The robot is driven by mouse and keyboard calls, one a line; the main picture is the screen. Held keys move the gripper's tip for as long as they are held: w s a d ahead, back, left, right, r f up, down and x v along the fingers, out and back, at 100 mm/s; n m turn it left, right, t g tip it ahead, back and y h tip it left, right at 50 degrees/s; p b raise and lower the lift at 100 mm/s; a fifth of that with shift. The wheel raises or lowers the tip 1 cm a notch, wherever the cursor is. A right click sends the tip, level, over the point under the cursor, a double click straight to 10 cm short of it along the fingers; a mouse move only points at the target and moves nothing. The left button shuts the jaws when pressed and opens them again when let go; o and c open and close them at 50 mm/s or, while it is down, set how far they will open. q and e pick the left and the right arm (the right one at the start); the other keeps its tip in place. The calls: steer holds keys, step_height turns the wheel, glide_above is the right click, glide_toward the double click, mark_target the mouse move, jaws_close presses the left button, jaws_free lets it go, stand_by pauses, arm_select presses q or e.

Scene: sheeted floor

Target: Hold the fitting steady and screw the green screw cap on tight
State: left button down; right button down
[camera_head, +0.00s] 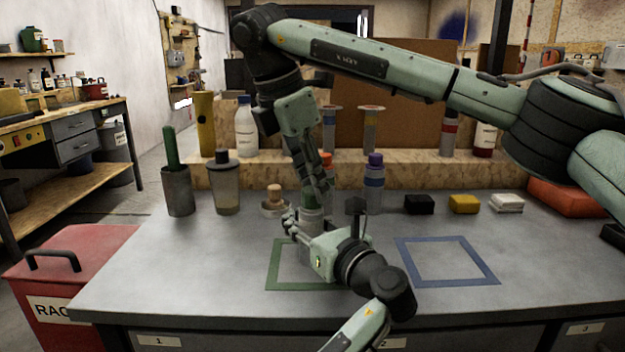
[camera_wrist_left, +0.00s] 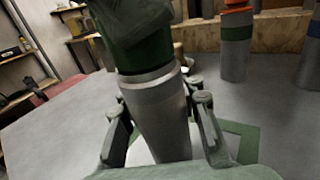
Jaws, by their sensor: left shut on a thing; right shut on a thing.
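The grey cylindrical fitting (camera_head: 311,219) stands upright at the back of the green square outline (camera_head: 272,266) on the bench. My left gripper (camera_head: 296,222) is shut around its body, with a finger on each side in the left wrist view (camera_wrist_left: 161,112). The green screw cap (camera_head: 311,202) is on the fitting's top; its dark green side shows above a pale rim in the left wrist view (camera_wrist_left: 150,56). My right gripper (camera_head: 316,190) reaches down from above and is shut on the cap, hiding its upper part. The thread is hidden, so I cannot tell how tight the cap is.
An orange-topped container (camera_wrist_left: 236,45) and a purple-capped one (camera_head: 374,180) stand behind the fitting. A blue square outline (camera_head: 446,262) on the right is empty. Black, yellow and white blocks (camera_head: 463,204) line the back right. A grey cup (camera_head: 177,190) stands at left.

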steer(key=c, duration=1.1)
jaws_free()
steer(key=shift+d, duration=0.1)
steer(key=shift+c, duration=0.8)
